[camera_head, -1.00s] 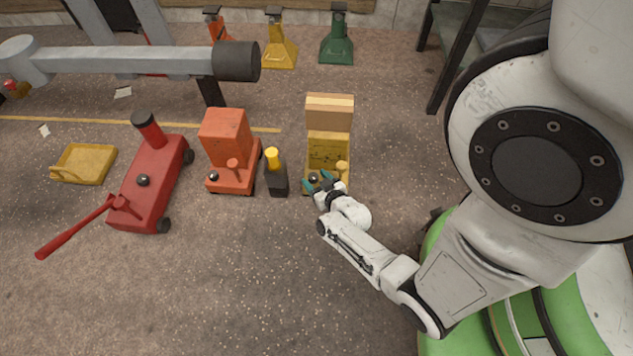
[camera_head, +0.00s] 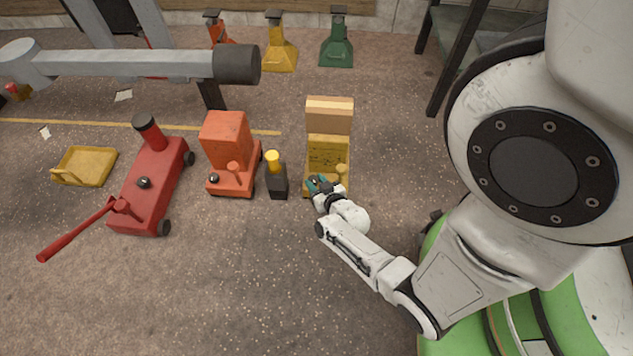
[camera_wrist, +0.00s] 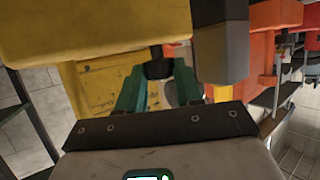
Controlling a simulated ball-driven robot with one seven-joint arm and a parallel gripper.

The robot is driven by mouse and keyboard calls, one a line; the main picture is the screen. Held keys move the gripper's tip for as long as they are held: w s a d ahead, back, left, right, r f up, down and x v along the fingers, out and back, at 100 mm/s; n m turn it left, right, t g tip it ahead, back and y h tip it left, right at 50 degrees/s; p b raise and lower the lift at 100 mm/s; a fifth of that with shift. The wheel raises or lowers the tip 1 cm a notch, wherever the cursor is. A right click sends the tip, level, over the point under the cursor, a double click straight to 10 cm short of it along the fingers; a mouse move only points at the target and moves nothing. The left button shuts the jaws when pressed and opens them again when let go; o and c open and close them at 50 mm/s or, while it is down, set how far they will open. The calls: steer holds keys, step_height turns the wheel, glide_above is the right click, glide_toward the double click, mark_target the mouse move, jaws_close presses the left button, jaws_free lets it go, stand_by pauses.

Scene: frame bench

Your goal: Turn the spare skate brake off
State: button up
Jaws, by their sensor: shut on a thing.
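In the head view my fingers mostly hide the knob. How far the knob is turned cannot be told. A yellow peg (camera_head: 341,169) stands beside it on the skate.
Further left are an orange skate (camera_head: 232,178) and a red jack (camera_head: 150,190) with a long handle. Jack stands (camera_head: 337,50) are at the back. The front floor is clear.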

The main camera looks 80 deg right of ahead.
steer(key=shift+w+a+r+m+g+h+p, duration=0.15)
steer(key=shift+m+g+p, duration=0.25)
steer(key=shift+p, duration=0.7)
steer(key=shift+w+d+r+m+g+h+p, duration=0.1)
steer(key=shift+w+r+m+g+h+p, duration=0.2)
steer(key=shift+p, duration=0.75)
steer(key=shift+w+a+f+m+g+h+p, duration=0.1)
steer(key=shift+f+m+g+h+p, duration=0.1)
steer(key=shift+m+g+h+p, duration=0.4)
steer(key=shift+f+m+g+h+p, duration=0.15)
steer(key=shift+m+g+p, duration=0.1)
steer(key=shift+m+g, duration=0.65)
steer(key=o, duration=1)
steer(key=shift+o, duration=0.2)
steer(key=shift+s+a, duration=0.15)
steer(key=shift+s, duration=0.05)
steer(key=p+v, duration=0.5)
steer(key=v, duration=0.5)
steer(key=shift+a+r, duration=0.15)
steer(key=shift+a, duration=0.15)
